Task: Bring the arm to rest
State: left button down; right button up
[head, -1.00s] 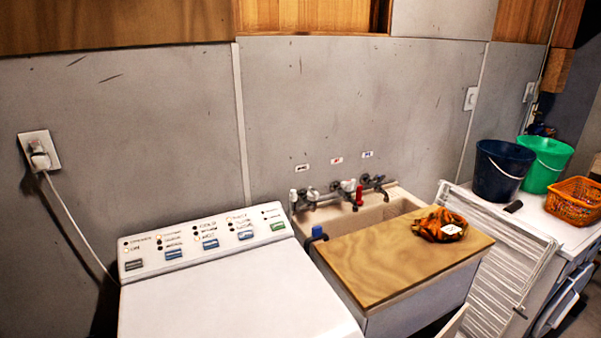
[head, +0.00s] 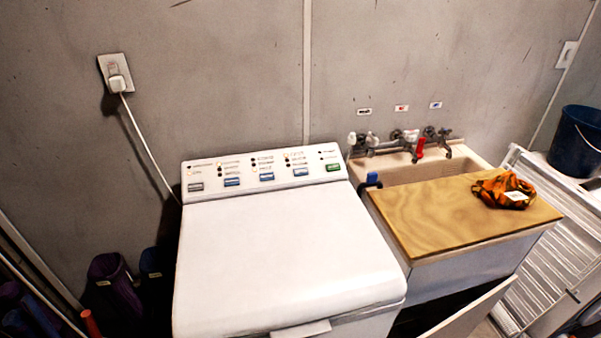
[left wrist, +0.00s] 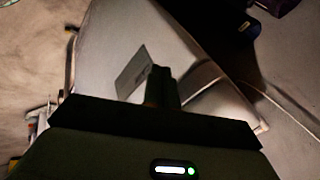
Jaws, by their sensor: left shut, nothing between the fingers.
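Neither arm shows in the head view. In the left wrist view, my left gripper (left wrist: 161,85) is dark, with its two fingers together and nothing between them. Behind the fingers is a pale boxy surface with a grey rectangular patch (left wrist: 133,72) on it; I cannot tell for sure what it is. The fingers look apart from it, though the dim light makes the distance hard to judge. My right gripper is not in view.
A white washing machine (head: 285,245) stands in the middle of the head view. To its right is a sink with a wooden board (head: 455,218) bearing an orange patterned cloth (head: 504,189). A dark blue bucket (head: 577,142) stands at the right. Dark containers (head: 115,285) stand at the lower left.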

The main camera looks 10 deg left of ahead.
pick_arm(q)
jog(key=s+d+f+n+g+h+b, duration=0.1)
jog(key=s+f, duration=0.3)
jog(key=f, duration=0.5)
jog(key=s+d+f+g+h, duration=0.1)
jog(key=s+f, duration=0.3)
jog(key=f, duration=0.5)
jog(key=s+f+n+g+b, duration=0.1)
jog(key=s+f+n+g, duration=0.1)
jog(key=s+f, duration=0.9)
jog(key=s, duration=0.5)
jog(key=shift+a+h+b, duration=0.3)
jog(key=shift+b, duration=0.05)
